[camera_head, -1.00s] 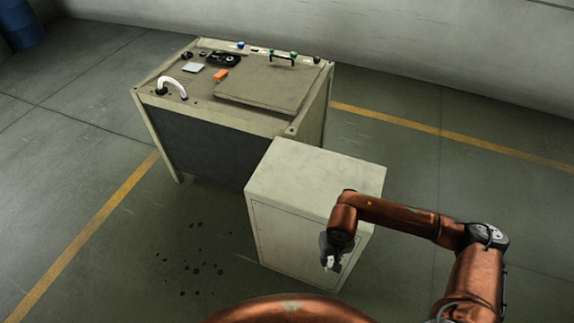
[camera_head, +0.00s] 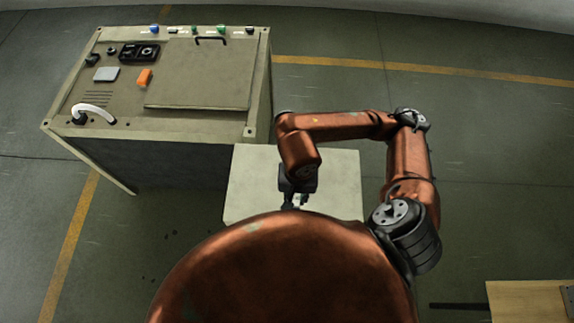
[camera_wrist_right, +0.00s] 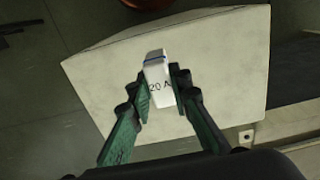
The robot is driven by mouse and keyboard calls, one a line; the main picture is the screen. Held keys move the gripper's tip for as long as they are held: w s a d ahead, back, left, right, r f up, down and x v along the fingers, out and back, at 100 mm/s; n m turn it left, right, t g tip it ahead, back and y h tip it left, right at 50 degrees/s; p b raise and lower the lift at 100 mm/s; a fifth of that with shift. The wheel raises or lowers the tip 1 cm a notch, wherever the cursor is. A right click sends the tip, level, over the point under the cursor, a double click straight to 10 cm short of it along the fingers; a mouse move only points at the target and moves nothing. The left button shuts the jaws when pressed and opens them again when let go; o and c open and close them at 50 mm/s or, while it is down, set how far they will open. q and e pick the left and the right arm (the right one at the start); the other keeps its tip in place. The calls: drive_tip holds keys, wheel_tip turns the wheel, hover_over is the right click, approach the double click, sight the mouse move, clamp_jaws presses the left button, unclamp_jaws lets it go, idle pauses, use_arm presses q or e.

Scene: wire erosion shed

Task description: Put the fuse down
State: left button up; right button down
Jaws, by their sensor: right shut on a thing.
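The fuse (camera_wrist_right: 158,84) is a small white block with a dark band near its far end and "20 A" printed on it, seen in the right wrist view. My right gripper (camera_wrist_right: 160,88) is shut on it, with a green-padded finger on each side. In the head view the right gripper (camera_head: 295,200) hangs over the pale top of a small cabinet (camera_head: 342,185). That top also shows beneath the fuse in the right wrist view (camera_wrist_right: 225,60). I cannot tell the gap between fuse and top. My left gripper is not in view.
A larger machine (camera_head: 200,80) stands at the left, with a white curved handle (camera_head: 93,112), an orange block (camera_head: 144,77), knobs and a raised lid panel on top. A wooden surface (camera_head: 525,300) shows at the lower right. Open floor lies right of the cabinet.

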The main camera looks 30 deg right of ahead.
drive_tip(key=w+d+f+p, duration=0.1)
drive_tip(key=w+d+f, duration=0.1)
drive_tip(key=w+f, duration=0.1)
drive_tip(key=w+d+f+p, duration=0.1)
drive_tip(key=w+d+f, duration=0.1)
drive_tip(key=w+f, duration=0.1)
drive_tip(key=w+d+f, duration=0.2)
drive_tip(key=w+f, duration=0.1)
drive_tip(key=w, duration=0.1)
drive_tip(key=shift+w+d+f+p, duration=0.1)
drive_tip(key=shift+d+p, duration=0.1)
drive_tip(key=shift+p, duration=0.2)
drive_tip(key=f+p, duration=0.1)
drive_tip(key=f, duration=0.2)
drive_tip(key=shift+w, duration=0.2)
drive_tip(key=shift+d+f, duration=0.1)
drive_tip(key=shift+f, duration=0.35)
drive_tip(key=c, duration=2.2)
unclamp_jaws()
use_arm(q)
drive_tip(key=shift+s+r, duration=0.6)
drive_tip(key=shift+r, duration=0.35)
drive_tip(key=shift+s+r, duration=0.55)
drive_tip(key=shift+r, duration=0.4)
use_arm(e)
drive_tip(key=o, duration=0.4)
drive_tip(key=shift+o, duration=0.2)
